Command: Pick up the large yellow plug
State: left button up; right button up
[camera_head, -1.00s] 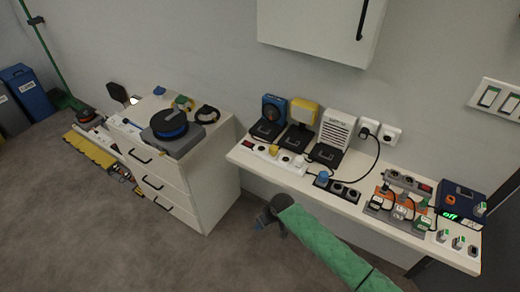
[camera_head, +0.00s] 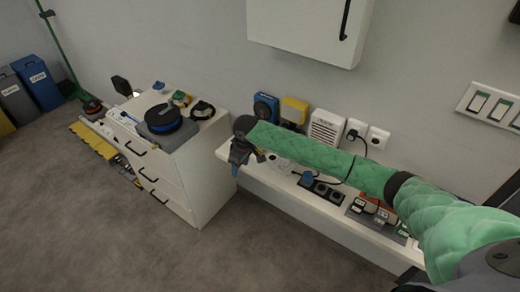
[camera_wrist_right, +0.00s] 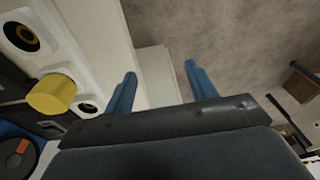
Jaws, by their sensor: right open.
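A yellow cylindrical plug (camera_wrist_right: 52,93) shows at the left of the right wrist view, standing on a white socket strip (camera_wrist_right: 68,55) with round dark sockets. My right gripper (camera_wrist_right: 160,82) is open, its two blue fingers apart with nothing between them. The plug lies to the left of the fingers and is not touched. In the head view my right gripper (camera_head: 237,167) is at the left end of the white shelf, pointing down. The plug cannot be made out there; my green arm covers much of that shelf area. My left gripper is not in view.
A white drawer cabinet (camera_head: 208,165) with a cable reel (camera_head: 163,120) stands left of the shelf (camera_head: 318,215). A blue device (camera_head: 266,107), a yellow device (camera_head: 294,110) and a white speaker-like box (camera_head: 326,128) stand behind my arm. Floor in front is clear.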

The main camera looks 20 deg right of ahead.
jog(key=shift+m+g+h, duration=0.3)
jog(key=shift+g+h, duration=0.1)
jog(key=shift+h, duration=0.4)
jog(key=w+d+r, duration=0.2)
jog(key=d+r, duration=0.1)
jog(key=w+d+r, duration=0.2)
jog(key=d+r, duration=0.1)
jog(key=w+d+r, duration=0.2)
jog(key=d+r, duration=0.1)
jog(key=r, duration=0.1)
jog(key=shift+d, duration=0.2)
jog(key=shift+w+d+r, duration=0.15)
jog(key=shift+w+d, duration=0.05)
jog(key=shift+d, duration=0.05)
jog(key=shift+f+p, duration=0.3)
jog(key=shift+f, duration=0.45)
jog(key=shift+w+f+p, duration=0.1)
jog(key=shift+f+p, duration=0.5)
jog(key=shift+f, duration=0.15)
notch_tip(320, 180, down, 3)
jog(key=shift+a+f+p, duration=0.15)
jog(key=shift+p, duration=1)
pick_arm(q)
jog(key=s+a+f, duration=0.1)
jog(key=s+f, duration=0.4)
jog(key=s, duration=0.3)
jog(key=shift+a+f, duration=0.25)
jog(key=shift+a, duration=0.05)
pick_arm(e)
jog(key=shift+f, duration=0.75)
